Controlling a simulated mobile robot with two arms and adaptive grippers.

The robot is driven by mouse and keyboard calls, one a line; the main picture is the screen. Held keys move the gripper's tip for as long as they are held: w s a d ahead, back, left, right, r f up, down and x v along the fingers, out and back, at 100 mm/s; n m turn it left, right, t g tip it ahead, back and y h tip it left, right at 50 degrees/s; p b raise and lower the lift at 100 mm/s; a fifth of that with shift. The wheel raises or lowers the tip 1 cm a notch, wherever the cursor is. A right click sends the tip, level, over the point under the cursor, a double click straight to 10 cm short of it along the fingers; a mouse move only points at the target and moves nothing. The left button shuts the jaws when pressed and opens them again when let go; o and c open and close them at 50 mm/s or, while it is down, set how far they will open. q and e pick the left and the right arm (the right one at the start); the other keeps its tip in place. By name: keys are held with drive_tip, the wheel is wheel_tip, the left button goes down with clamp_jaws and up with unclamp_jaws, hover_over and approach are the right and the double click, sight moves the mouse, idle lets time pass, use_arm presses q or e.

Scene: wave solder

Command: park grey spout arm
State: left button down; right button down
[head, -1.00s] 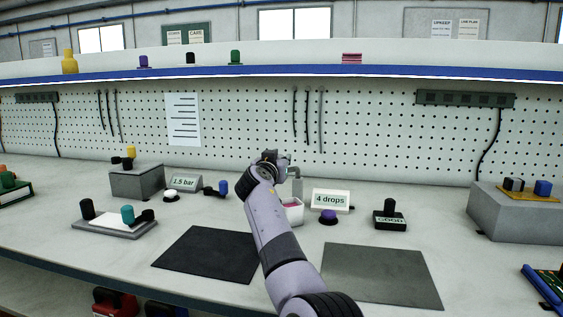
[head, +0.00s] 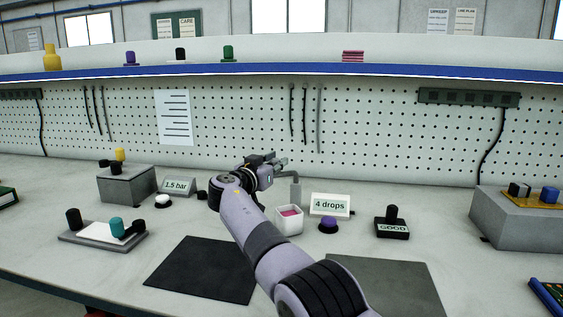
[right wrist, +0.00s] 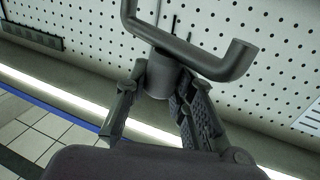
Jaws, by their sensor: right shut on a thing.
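The grey spout arm (head: 295,188) stands behind a small white cup (head: 290,220) with pink contents, its bent top reaching left towards my right gripper (head: 272,168). In the right wrist view, the spout arm (right wrist: 215,65) is a bent grey pipe with a round stub between the two fingers. My right gripper (right wrist: 158,95) is shut on this stub. In the head view, the gripper is seen from behind and the contact is too small to make out. My left gripper is in neither view.
A "4 drops" sign (head: 330,205) and a purple knob (head: 328,225) stand right of the cup. A "1.5 bar" sign (head: 179,186) and a white button (head: 162,201) are left. Dark mats (head: 205,268) lie in front. The pegboard (head: 230,125) rises behind.

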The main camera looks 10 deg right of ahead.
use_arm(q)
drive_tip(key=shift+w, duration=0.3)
use_arm(e)
drive_tip(key=shift+a+f, duration=0.1)
drive_tip(key=shift+f, duration=0.05)
drive_tip(key=c, duration=1.4)
unclamp_jaws()
drive_tip(key=shift+c, duration=0.2)
drive_tip(key=shift+o, duration=0.5)
drive_tip(key=shift+w, duration=0.1)
